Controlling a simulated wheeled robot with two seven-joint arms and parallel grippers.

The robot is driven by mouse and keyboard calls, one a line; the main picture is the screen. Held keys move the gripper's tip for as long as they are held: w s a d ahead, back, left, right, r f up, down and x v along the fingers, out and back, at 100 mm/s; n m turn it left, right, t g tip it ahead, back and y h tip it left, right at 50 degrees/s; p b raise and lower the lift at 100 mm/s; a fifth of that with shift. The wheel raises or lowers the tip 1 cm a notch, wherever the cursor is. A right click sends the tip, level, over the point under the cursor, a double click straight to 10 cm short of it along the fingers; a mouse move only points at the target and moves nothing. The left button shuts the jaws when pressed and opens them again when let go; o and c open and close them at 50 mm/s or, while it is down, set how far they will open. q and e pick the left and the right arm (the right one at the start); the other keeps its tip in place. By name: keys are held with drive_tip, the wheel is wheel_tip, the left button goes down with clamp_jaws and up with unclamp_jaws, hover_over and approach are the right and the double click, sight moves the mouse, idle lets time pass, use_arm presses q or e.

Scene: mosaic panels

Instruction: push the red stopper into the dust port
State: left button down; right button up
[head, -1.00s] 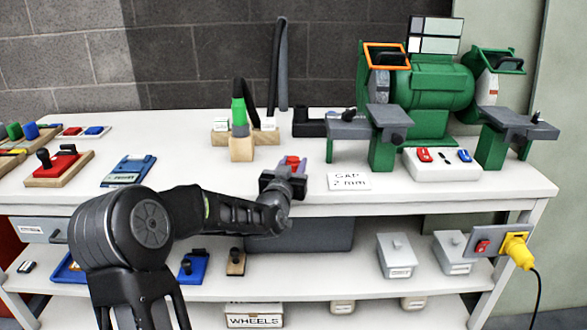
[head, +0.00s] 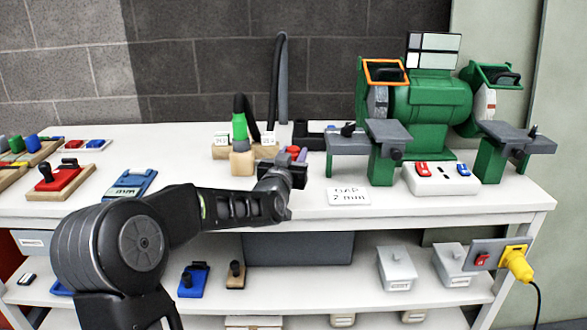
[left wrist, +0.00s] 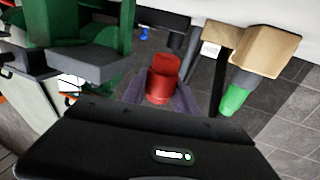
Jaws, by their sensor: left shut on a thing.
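The red stopper (head: 293,150) is held at the tip of my left gripper (head: 298,158), above the bench top. In the left wrist view the stopper (left wrist: 162,76) sits between the two grey fingers of the left gripper (left wrist: 161,97), which are shut on it. A dark low duct-like box (head: 308,136) lies just behind the stopper, left of the grinder; its opening is not clearly visible, so I cannot tell for sure that it is the dust port. The stopper looks apart from it. My right gripper is not in view.
A white card (head: 349,196) lies on the bench front (head: 420,210).

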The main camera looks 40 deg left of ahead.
use_arm(q)
drive_tip(key=shift+r, duration=1.4)
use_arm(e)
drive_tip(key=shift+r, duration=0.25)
